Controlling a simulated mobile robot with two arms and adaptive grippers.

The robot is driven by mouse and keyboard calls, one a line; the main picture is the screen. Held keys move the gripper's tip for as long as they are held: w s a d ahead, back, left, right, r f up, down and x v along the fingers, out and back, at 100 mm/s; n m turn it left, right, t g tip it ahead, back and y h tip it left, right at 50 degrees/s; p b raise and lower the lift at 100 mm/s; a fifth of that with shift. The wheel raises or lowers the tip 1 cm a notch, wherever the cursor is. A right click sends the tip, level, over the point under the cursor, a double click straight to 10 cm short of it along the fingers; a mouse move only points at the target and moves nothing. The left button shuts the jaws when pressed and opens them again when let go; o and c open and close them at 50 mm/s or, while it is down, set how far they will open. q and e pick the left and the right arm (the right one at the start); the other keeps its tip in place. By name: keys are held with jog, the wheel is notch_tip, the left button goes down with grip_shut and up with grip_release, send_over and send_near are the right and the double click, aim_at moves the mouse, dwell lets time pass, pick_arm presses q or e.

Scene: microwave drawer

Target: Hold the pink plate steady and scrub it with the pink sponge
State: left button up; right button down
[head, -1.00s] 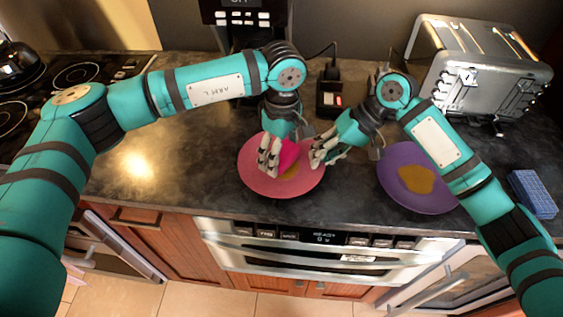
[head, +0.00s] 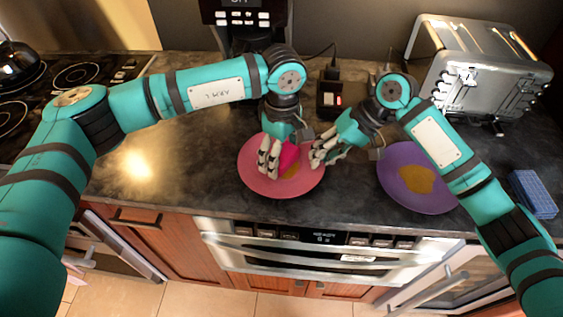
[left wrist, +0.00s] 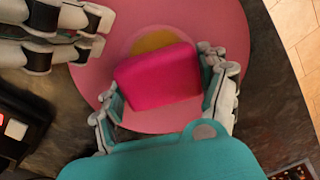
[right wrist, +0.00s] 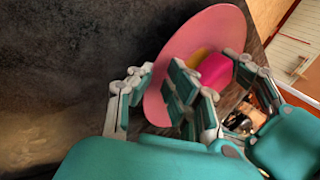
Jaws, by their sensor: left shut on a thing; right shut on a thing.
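The pink plate (head: 255,182) lies on the dark counter with a yellow-brown stain (head: 291,171) on its face, partly covered. My left gripper (head: 268,168) is shut on the bright pink sponge (head: 290,154) over the plate. In the left wrist view the sponge (left wrist: 158,77) sits between both fingers, next to the stain (left wrist: 153,40). My right gripper (head: 317,160) is at the plate's right edge. In the right wrist view its fingers (right wrist: 155,90) are shut on the rim of the plate (right wrist: 205,35), which looks tilted there by the camera's angle.
A purple plate (head: 430,200) with a brown stain lies to the right, and a blue sponge (head: 533,194) beyond it. A toaster (head: 480,75) stands at the back right. A stove (head: 60,85) is at the left. The counter left of the pink plate is clear.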

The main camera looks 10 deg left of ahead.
pick_arm(q)
jog(key=shift+f, duration=0.4)
jog(key=shift+w+d, duration=0.1)
